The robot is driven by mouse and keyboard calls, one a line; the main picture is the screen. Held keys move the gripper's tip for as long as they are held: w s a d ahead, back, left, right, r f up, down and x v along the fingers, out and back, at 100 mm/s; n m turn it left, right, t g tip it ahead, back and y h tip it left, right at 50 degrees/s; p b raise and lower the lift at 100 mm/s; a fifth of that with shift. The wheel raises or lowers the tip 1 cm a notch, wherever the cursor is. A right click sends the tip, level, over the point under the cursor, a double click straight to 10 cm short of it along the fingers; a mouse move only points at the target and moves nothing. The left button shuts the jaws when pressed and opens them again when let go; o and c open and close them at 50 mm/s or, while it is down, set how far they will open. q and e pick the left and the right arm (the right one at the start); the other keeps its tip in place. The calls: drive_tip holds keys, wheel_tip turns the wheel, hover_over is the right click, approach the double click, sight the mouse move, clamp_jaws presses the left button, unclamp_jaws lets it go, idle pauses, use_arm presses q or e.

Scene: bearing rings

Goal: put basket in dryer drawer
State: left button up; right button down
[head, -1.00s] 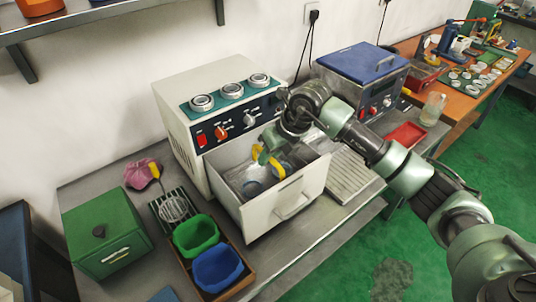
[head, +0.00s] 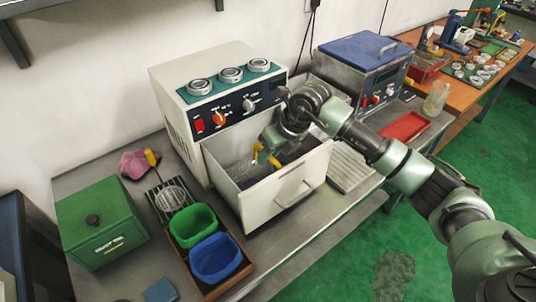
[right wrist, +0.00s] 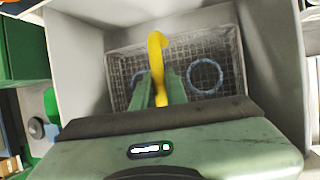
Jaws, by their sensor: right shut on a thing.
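The dryer (head: 185,125) is a white box with its drawer (head: 292,190) pulled open. The wire mesh basket (head: 238,170) is inside the drawer, partly hidden by the drawer front. Its yellow handle (head: 255,152) rises beside my right gripper (head: 265,148). In the right wrist view, the fingers of my right gripper (right wrist: 157,88) are shut on the yellow handle (right wrist: 157,50). The mesh basket (right wrist: 228,55) there lies between the drawer walls and holds a blue ring (right wrist: 205,75). Whether the basket touches the drawer floor cannot be told. My left gripper is not in view.
A green box (head: 100,230), a strainer with a yellow handle on a rack (head: 168,195), and a tray with a green bin (head: 192,227) and a blue bin (head: 216,258) stand left of the drawer. A blue-lidded machine (head: 360,75) and a red tray (head: 405,127) are to the right.

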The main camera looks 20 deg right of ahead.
idle(0.3)
drive_tip(key=c, duration=1.3)
unclamp_jaws()
drive_tip(key=shift+c, duration=0.2)
drive_tip(key=shift+s+f, duration=0.1)
drive_tip(key=shift+f, duration=0.05)
wheel_tip(320, 180, up, 11)
drive_tip(key=p, duration=0.6)
